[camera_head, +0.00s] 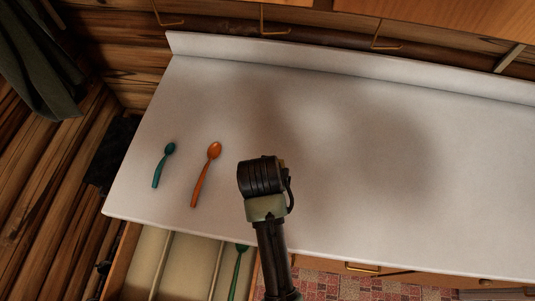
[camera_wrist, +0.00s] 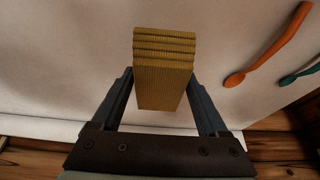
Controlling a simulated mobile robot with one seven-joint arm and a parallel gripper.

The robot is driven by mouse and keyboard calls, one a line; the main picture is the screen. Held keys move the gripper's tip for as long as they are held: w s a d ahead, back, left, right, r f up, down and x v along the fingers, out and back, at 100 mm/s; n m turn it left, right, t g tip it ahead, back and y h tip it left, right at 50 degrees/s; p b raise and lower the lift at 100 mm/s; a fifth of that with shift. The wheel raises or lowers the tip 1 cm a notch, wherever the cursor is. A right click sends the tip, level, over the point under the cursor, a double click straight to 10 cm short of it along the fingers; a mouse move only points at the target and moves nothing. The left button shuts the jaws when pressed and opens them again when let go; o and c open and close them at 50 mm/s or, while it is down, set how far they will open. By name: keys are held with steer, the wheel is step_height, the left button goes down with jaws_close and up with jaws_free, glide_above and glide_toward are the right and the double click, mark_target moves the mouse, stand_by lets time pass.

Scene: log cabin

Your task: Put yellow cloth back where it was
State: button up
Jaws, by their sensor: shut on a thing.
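The yellow cloth (camera_wrist: 163,75) is a folded, ribbed stack held between the two fingers of my gripper (camera_wrist: 160,78) in the wrist view. In the head view my gripper (camera_head: 264,176) is over the white counter, right of the orange spoon. Its fingers and nearly all of the cloth are hidden under my wrist there. I cannot tell whether the cloth touches the counter.
A teal spoon (camera_head: 163,165) and an orange spoon (camera_head: 206,174) lie on the left of the white counter (camera_head: 370,130). An open drawer (camera_head: 200,265) below the front edge has dividers and a green utensil (camera_head: 237,270). The counter's right side is clear.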

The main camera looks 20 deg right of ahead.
steer(key=f, duration=0.2)
steer(key=shift+a+f, duration=0.25)
steer(key=shift+f, duration=0.1)
steer(key=shift+d+f+p, duration=0.1)
steer(key=shift+f+p, duration=0.2)
steer(key=shift+f, duration=2.05)
steer(key=shift+f, duration=0.1)
steer(key=o, duration=1.1)
